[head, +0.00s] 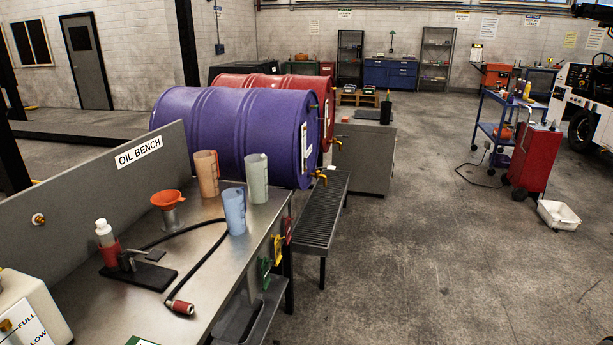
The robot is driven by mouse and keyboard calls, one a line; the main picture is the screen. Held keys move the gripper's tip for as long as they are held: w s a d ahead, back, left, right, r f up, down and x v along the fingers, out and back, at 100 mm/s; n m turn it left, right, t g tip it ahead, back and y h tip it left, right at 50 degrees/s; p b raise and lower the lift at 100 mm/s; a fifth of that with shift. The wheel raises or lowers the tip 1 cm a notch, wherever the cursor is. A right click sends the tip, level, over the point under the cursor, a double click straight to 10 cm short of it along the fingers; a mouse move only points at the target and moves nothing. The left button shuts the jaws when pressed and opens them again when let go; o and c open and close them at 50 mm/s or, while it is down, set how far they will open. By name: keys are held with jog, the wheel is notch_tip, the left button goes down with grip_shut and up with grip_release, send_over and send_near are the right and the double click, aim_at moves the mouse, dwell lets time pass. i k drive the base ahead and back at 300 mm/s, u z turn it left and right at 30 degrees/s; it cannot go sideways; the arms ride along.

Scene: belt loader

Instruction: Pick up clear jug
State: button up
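The clear jug (257,178), pale grey-green and see-through, stands upright on the steel bench top (215,262) near its far right edge. A blue jug (234,211) stands in front of it and to its left, close by. An orange-brown jug (207,173) stands to its left. The purple drum is right behind the clear jug. My gripper is not in view.

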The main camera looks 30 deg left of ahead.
aim_at(255, 165)
jog(key=u, duration=0.55)
jog(key=i, duration=2.8)
jog(key=u, duration=1.85)
jog(key=i, duration=1)
jog(key=z, duration=0.05)
